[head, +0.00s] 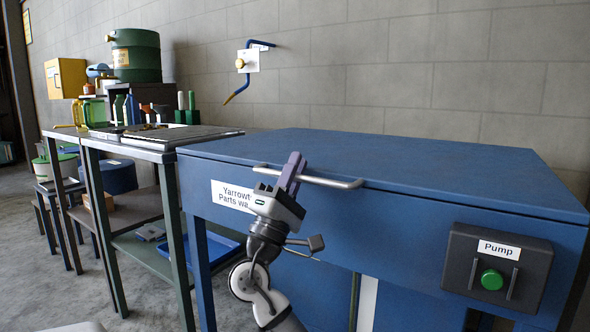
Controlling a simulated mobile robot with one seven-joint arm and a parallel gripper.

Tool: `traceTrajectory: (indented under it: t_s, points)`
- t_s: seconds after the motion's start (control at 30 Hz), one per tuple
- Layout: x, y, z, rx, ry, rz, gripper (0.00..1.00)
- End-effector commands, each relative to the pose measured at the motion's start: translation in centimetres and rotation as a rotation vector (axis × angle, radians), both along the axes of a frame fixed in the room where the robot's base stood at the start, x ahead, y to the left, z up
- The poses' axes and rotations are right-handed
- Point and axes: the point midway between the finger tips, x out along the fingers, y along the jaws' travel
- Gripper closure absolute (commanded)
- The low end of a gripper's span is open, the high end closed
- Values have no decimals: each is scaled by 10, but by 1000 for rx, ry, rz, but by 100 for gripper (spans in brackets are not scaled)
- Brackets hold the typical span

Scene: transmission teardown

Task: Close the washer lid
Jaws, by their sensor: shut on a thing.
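The blue parts washer stands in front of me. Its flat blue lid (400,164) lies down level on top of the washer body (400,232). A grey bar handle (330,182) runs along the front edge of the lid. My gripper (292,172) is at the left part of this handle, with its purple fingers shut on the bar. My arm comes up from below and partly hides the washer's name label (232,196). Any narrow gap along the lid's far edges cannot be told from here.
A black pump box with a green button (492,279) sits on the washer's front right. A workbench (160,140) with tools and a green drum (136,55) stands to the left. A blue tray (215,246) is on the lower shelf. The wall is close behind.

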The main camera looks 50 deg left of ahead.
Motion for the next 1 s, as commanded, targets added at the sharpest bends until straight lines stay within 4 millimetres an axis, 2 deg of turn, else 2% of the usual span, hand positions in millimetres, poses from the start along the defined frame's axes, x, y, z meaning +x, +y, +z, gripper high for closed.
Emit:
traceTrajectory:
  t_s: [0.03, 0.3, 0.33, 0.4, 0.73, 1.0]
  points:
    - [-3, 2, -6, -4, 4, 5, 100]
    - [-2, 4, -8, -6, 8, 6, 100]
    - [-2, 4, -9, -7, 9, 7, 86]
    - [-2, 4, -9, -6, 9, 6, 78]
    - [-1, 3, -9, -6, 10, 3, 78]
    - [-27, -3, -39, -6, 11, 5, 78]
